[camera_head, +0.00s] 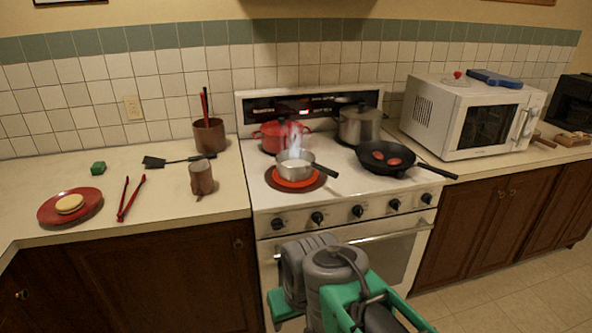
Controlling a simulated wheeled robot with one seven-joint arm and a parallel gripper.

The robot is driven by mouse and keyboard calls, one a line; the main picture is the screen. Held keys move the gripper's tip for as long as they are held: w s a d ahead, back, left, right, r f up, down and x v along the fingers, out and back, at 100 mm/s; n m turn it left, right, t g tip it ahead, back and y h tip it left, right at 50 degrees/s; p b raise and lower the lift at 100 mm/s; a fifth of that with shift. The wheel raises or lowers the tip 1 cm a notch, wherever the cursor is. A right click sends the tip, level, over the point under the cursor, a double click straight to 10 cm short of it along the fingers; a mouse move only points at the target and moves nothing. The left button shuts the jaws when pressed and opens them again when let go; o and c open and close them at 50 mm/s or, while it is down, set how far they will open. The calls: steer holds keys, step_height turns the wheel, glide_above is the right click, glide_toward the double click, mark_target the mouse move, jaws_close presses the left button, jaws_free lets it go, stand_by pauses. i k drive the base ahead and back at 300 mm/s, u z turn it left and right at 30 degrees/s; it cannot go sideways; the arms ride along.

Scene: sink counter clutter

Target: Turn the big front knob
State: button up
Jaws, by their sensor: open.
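The white stove (262,232) carries a row of several black knobs along its front panel: the far-left knob (277,223), the second knob (317,218), the middle knob (358,211), the fourth knob (395,204) and the far-right knob (426,198). They look close in size, so I cannot tell which is the big front one. My grey and green arm stands in front of the oven door, below the knobs in the picture. I cannot make out my gripper's fingers. A steaming saucepan (306,165) sits on the glowing front left burner (274,182).
The saucepan's handle points right. A black skillet (378,168) holds red pieces, its handle reaching over the stove's right edge. A red pot (272,139) and a steel pot (362,127) stand behind. The oven handle (385,237) runs below the knobs. A mug (202,178) stands left.

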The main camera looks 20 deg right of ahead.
mark_target(276, 224)
steer(key=k, duration=1.15)
steer(key=u, duration=0.95)
steer(key=i, duration=1.55)
steer(key=z, duration=0.6)
